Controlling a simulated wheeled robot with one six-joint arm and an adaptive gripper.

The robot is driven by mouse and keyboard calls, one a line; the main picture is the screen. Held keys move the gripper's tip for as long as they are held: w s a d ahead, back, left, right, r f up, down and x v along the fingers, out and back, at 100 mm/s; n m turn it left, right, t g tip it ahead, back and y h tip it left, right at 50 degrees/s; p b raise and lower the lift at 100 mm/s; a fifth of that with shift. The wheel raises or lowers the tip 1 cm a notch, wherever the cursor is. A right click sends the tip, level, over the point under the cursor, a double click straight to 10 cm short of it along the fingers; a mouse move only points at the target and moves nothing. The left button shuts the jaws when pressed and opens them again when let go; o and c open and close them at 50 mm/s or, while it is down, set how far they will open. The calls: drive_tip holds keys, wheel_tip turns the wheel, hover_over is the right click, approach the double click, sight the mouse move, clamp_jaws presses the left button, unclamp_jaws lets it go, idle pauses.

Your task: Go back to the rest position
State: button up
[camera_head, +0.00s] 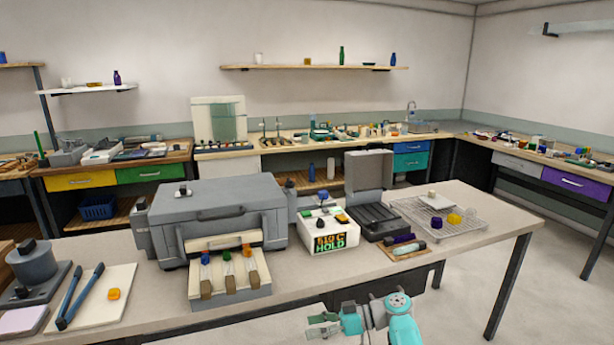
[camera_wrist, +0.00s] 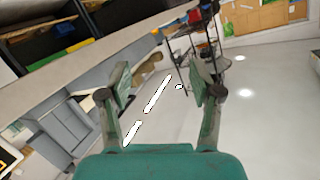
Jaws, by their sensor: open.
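My gripper (camera_head: 324,324) shows at the bottom of the head view, in front of the near table's front edge, at the end of my teal and grey arm. In the wrist view my gripper (camera_wrist: 160,90) has its two fingers wide apart with nothing between them. Behind the fingers are the pale floor and the side of a bench, seen tilted. No glass rod is held.
The near table (camera_head: 480,222) bears a grey box machine (camera_head: 215,215), a white device with a display reading HOLD (camera_head: 330,235), an open black case (camera_head: 375,205), a wire rack (camera_head: 440,222) and a white board (camera_head: 100,300). Free floor (camera_head: 545,290) lies to the right.

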drive_tip(key=s+d+f+m+t+h, duration=0.15)
drive_tip(key=s+f, duration=0.25)
drive_tip(key=f, duration=0.4)
drive_tip(key=s+f+m+t+h, duration=0.25)
drive_tip(key=s+f, duration=0.25)
drive_tip(key=f, duration=0.3)
drive_tip(key=s+d+f+m+t+h, duration=0.1)
drive_tip(key=s+f+m, duration=0.25)
drive_tip(key=f, duration=0.45)
drive_tip(key=s+d+f+m+t+h, duration=0.2)
drive_tip(key=s+d+f+h, duration=0.15)
drive_tip(key=s, duration=0.65)
drive_tip(key=s+d+f+m+t+h, duration=0.15)
drive_tip(key=s+f, duration=0.25)
drive_tip(key=s, duration=0.5)
drive_tip(key=s+d+r+m+t+h, duration=0.15)
drive_tip(key=s+d+r, duration=0.3)
drive_tip(key=s, duration=0.45)
drive_tip(key=s+d+r+m+t+h, duration=0.1)
drive_tip(key=s+d+r+h, duration=0.3)
drive_tip(key=s, duration=0.5)
drive_tip(key=s+r+t, duration=0.2)
drive_tip(key=s+r, duration=0.3)
drive_tip(key=r, duration=0.7)
drive_tip(key=s+r+t, duration=0.1)
drive_tip(key=s+r, duration=0.4)
drive_tip(key=r, duration=0.7)
drive_tip(key=shift+d+r+t, duration=0.15)
drive_tip(key=shift+r+t, duration=0.05)
drive_tip(key=shift+t, duration=0.2)
